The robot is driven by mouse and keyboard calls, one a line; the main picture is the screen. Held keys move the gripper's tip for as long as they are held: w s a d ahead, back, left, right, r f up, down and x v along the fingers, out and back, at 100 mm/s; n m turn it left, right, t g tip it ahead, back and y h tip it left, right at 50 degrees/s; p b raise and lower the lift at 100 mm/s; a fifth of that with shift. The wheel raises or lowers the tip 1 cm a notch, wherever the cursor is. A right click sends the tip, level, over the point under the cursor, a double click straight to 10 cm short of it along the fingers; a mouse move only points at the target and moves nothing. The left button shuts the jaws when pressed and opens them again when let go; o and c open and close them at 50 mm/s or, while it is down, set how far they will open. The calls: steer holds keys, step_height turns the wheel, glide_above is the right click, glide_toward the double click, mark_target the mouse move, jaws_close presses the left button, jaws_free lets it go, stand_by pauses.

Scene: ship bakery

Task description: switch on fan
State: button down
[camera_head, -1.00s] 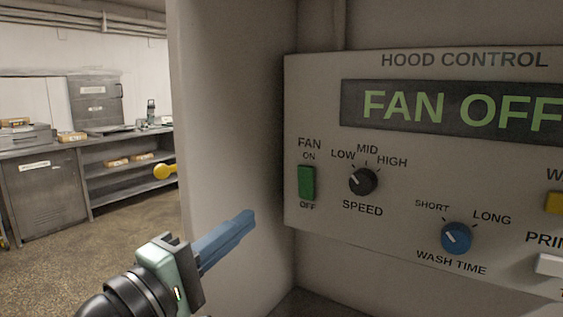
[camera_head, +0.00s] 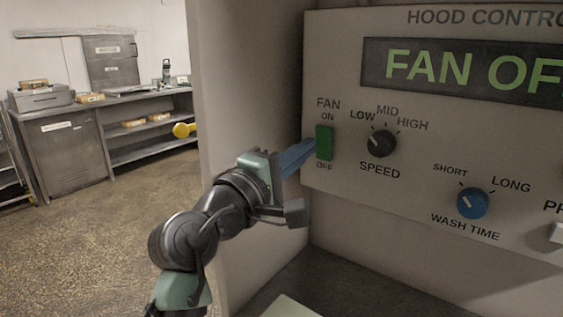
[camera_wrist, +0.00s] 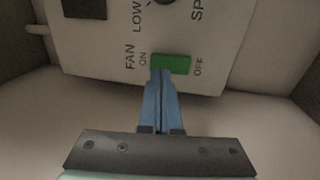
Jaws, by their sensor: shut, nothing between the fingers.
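The green fan switch (camera_head: 324,143) sits on the hood control panel (camera_head: 340,60), between the words ON above and OFF below. The display (camera_head: 470,72) shows green letters reading FAN OF, cut off by the picture edge. My gripper (camera_head: 312,148) is shut and empty, its blue fingertips at the left edge of the switch. In the wrist view the fingertips (camera_wrist: 160,74) overlap the switch (camera_wrist: 172,64) near its ON end. I cannot tell whether they touch it.
The black speed knob (camera_head: 381,143) is close to the right of the switch, and the blue wash time knob (camera_head: 473,203) is lower right. A wall panel (camera_head: 250,90) stands left of my gripper. A steel bench (camera_head: 65,150) stands far left across open floor.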

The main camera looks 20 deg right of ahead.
mark_target(323, 135)
steer(key=shift+x, duration=1.6)
steer(key=shift+w+d+r+p, duration=0.1)
steer(key=shift+r+p, duration=0.3)
steer(key=shift+p, duration=0.6)
steer(key=shift+f, duration=0.25)
